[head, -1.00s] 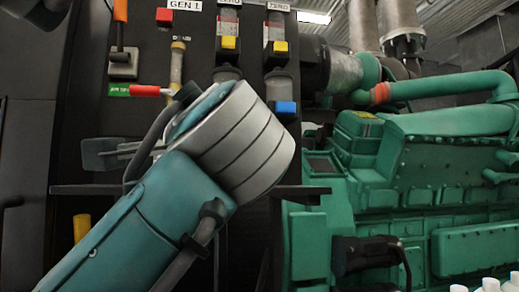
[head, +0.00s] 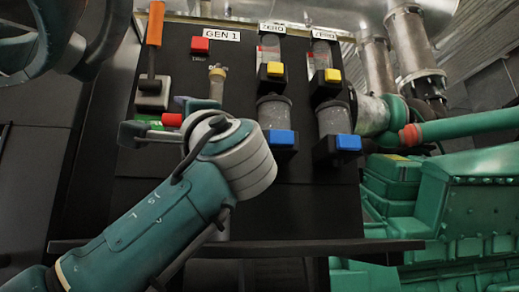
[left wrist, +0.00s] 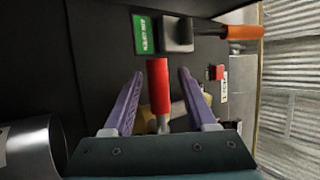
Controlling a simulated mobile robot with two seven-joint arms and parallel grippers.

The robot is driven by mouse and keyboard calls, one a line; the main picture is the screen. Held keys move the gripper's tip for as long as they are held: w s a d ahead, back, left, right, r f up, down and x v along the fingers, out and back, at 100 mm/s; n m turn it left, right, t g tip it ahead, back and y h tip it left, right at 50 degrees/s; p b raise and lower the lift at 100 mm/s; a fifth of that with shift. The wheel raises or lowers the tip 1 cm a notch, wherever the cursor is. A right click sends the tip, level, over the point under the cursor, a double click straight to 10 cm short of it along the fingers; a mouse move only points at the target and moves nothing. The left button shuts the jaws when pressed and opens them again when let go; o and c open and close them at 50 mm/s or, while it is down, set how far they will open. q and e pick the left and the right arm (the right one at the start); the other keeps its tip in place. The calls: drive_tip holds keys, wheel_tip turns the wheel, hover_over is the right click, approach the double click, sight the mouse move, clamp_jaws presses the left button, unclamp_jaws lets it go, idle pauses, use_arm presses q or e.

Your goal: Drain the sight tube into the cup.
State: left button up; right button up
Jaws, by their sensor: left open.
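The sight tube (head: 216,84) stands upright on the black panel below the GEN 1 sign. Its lower part is hidden behind my left arm. A red valve handle (head: 172,120) sticks out beside it, over a green label (head: 148,122). In the left wrist view the red handle (left wrist: 158,88) lies between the two spread purple fingers, with gaps on both sides. My left gripper (head: 150,132) is open and empty. A metal cylinder, probably the cup (left wrist: 32,150), is cut off at the left wrist view's lower left; in the head view my arm mostly hides it. My right gripper is not in view.
An orange-handled lever (head: 154,40) and a red button (head: 200,46) sit above. Two ZERO-labelled columns with yellow (head: 275,69) and blue (head: 280,137) blocks stand to the right. A dark shelf (head: 330,247) juts out below. The green engine (head: 480,210) fills the right.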

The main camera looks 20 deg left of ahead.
use_arm(q)
drive_tip(key=shift+p+x, duration=0.4)
drive_tip(key=shift+x, duration=0.8)
clamp_jaws()
idle(0.6)
